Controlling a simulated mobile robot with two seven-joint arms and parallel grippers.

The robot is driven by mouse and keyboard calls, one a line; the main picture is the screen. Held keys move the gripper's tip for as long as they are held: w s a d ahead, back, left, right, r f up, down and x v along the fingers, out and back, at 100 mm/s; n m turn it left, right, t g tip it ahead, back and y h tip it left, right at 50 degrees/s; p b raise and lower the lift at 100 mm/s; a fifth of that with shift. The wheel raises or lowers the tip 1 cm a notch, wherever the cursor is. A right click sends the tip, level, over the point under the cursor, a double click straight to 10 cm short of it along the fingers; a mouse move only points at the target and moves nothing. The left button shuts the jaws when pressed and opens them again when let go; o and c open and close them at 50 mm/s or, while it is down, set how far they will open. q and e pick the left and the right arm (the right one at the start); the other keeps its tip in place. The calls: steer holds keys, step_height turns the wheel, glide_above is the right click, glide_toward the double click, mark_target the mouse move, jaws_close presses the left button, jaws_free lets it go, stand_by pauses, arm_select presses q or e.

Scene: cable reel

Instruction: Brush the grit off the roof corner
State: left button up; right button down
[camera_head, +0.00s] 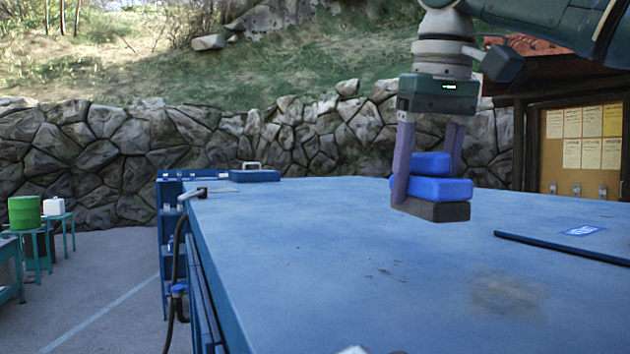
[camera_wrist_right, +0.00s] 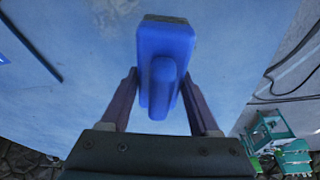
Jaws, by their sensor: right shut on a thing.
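My right gripper (camera_head: 428,186) is shut on a blue block brush (camera_head: 432,190) with a dark underside. It holds the brush above the blue roof (camera_head: 330,240), with a gap below that I cannot measure. In the right wrist view the brush (camera_wrist_right: 166,75) sits between the two fingers, its raised blue grip toward the camera. A brownish, speckled patch of grit (camera_head: 508,292) lies on the roof at the lower right, in front of the brush. A few small dark bits (camera_head: 385,272) lie nearer the middle. My left gripper is not in view.
A blue case (camera_head: 254,176) and a small clamp-like fitting (camera_head: 202,191) are at the far left edge, where a cable (camera_head: 175,250) hangs down. A green drum (camera_head: 24,212) stands beyond.

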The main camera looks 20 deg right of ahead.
steer(key=shift+w, duration=0.25)
steer(key=shift+f, duration=0.3)
step_height(320, 180, down, 4)
steer(key=shift+s+r, duration=0.15)
steer(key=shift+r, duration=0.05)
steer(key=shift+f, duration=0.9)
steer(key=shift+f+b, duration=0.45)
steer(key=shift+f, duration=0.6)
